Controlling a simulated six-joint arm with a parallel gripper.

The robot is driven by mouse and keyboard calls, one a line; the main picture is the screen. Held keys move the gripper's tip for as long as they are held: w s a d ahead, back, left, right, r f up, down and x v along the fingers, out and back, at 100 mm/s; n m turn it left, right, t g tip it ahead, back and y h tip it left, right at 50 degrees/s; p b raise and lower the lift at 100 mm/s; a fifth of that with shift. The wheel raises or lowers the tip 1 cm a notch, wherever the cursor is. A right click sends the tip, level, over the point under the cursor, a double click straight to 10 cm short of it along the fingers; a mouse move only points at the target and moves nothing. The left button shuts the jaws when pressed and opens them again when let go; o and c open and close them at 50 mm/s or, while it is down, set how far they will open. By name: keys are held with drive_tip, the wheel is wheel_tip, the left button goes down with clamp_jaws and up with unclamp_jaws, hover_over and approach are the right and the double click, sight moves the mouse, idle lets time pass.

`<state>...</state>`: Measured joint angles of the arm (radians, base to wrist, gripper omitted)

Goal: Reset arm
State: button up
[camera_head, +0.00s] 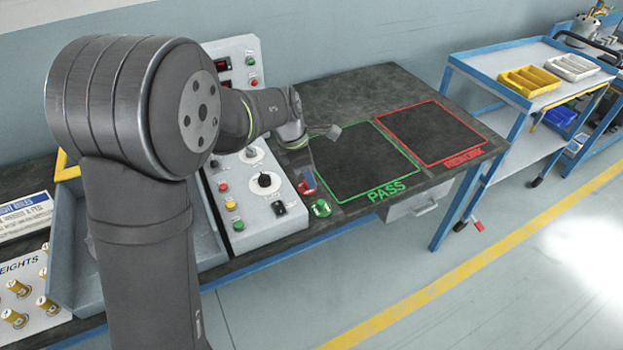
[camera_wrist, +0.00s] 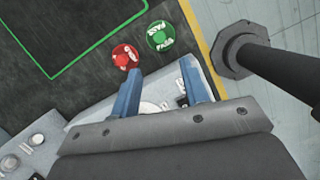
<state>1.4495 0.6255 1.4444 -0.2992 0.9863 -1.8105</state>
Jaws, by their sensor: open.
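My gripper (camera_head: 304,172) hangs over the bench near its front edge, just right of the control panel. In the wrist view my gripper (camera_wrist: 160,66) shows two blue fingers spread apart, with nothing held between them. A green round piece (camera_head: 320,208) marked PASS sits on the bench just beyond the fingertips; it also shows in the wrist view (camera_wrist: 161,36). A red round piece (camera_head: 307,187) with white lettering is beside it, and in the wrist view it shows (camera_wrist: 125,56) near the left fingertip. I cannot tell whether that finger touches it.
A control panel (camera_head: 234,210) with knobs and buttons stands left of my gripper. A green-outlined PASS area (camera_head: 362,165) and a red-outlined REWORK area (camera_head: 432,132) lie empty to the right. A cart (camera_head: 493,63) with yellow and white trays stands farther right.

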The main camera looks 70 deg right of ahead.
sight(321, 203)
idle(0.3)
drive_tip(key=x, duration=1.2)
drive_tip(key=shift+d+f, duration=0.1)
drive_tip(key=shift+f, duration=0.1)
wheel_tip(321, 203, up, 3)
drive_tip(key=shift+f, duration=0.1)
drive_tip(key=shift+r, duration=0.7)
